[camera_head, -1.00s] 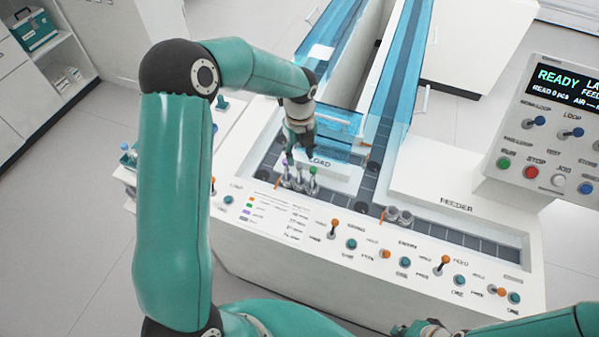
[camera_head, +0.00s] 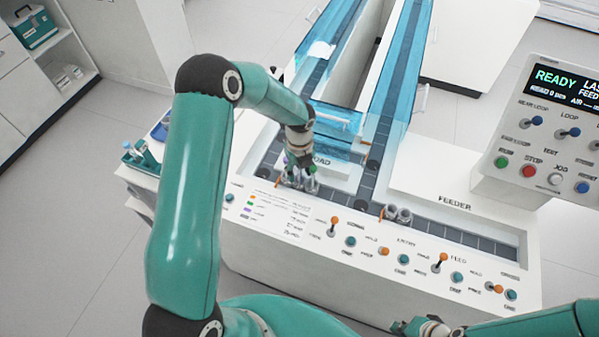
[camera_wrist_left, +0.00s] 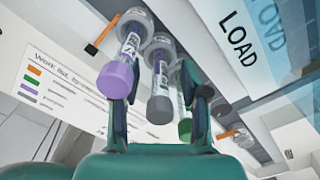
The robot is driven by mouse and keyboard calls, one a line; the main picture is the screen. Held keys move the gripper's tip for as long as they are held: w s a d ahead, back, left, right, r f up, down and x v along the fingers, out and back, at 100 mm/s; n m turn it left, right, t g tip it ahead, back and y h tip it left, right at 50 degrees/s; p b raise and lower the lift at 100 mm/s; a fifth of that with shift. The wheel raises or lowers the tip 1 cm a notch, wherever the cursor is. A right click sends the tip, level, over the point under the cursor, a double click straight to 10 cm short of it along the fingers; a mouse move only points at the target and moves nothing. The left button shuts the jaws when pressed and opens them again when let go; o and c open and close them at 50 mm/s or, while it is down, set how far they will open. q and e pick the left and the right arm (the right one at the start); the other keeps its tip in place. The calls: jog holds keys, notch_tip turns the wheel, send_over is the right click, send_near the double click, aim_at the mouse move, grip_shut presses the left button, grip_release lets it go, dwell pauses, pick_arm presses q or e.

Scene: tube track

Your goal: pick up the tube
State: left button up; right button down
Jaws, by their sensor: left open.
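Three capped tubes stand in clear holders on the track by the LOAD label. The left wrist view shows a purple-capped tube (camera_wrist_left: 115,80), a grey-capped tube (camera_wrist_left: 159,106) and a green-capped tube (camera_wrist_left: 186,100). My left gripper (camera_head: 298,165) is over this row in the head view and partly hides it. In the left wrist view, its open fingers (camera_wrist_left: 163,98) stand either side of the grey-capped tube, with the purple cap by the left finger and the green cap by the right one. My right gripper (camera_head: 424,327) is low at the bottom edge, its jaws unclear.
Empty-looking holders (camera_head: 397,214) stand farther right on the track. Blue clear covers (camera_head: 398,85) run over the rear lanes. The front panel carries switches and buttons (camera_head: 403,259). A control box (camera_head: 545,140) stands at right, a teal item (camera_head: 140,157) at left.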

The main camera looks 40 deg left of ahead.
pick_arm(q)
grip_shut()
jog(key=shift+r, duration=0.1)
notch_tip(320, 180, up, 20)
jog(key=b, duration=0.2)
dwell(0.5)
